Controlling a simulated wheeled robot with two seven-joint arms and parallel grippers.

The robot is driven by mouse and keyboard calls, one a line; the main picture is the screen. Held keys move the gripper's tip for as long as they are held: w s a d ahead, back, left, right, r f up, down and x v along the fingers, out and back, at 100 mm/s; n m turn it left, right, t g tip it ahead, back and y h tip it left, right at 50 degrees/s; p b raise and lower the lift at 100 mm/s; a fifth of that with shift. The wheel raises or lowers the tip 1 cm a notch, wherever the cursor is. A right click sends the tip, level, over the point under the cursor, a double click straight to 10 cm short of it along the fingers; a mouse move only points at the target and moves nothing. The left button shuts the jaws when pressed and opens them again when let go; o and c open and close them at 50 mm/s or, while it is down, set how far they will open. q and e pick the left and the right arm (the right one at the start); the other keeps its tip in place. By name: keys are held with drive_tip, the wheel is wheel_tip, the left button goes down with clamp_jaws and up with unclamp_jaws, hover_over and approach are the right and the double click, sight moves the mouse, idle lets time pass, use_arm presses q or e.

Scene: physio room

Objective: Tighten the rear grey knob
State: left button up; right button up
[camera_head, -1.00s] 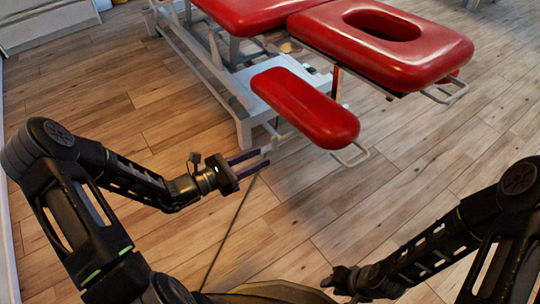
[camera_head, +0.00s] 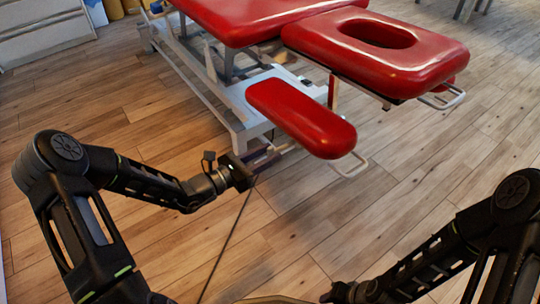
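The red treatment table (camera_head: 375,50) stands at the top, with a lower red armrest pad (camera_head: 300,117) on its near side. I cannot make out the rear grey knob clearly. A small pale grey part (camera_head: 285,148) shows below the pad's near left side. My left gripper (camera_head: 270,157) is at that part, its fingers pointing right towards it. Whether the fingers touch or hold it is too small to tell. My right gripper (camera_head: 331,295) is at the bottom edge, far from the table, and its fingers are not clear.
The white table base frame (camera_head: 215,105) runs behind my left gripper. A white metal loop (camera_head: 350,168) sticks out at the pad's near end, and another handle (camera_head: 445,98) at the table's right end. Floor at right is clear.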

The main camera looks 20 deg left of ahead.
use_arm(q)
drive_tip(key=shift+w+d, duration=0.35)
drive_tip(key=shift+w, duration=0.05)
drive_tip(key=shift+c, duration=0.2)
clamp_jaws()
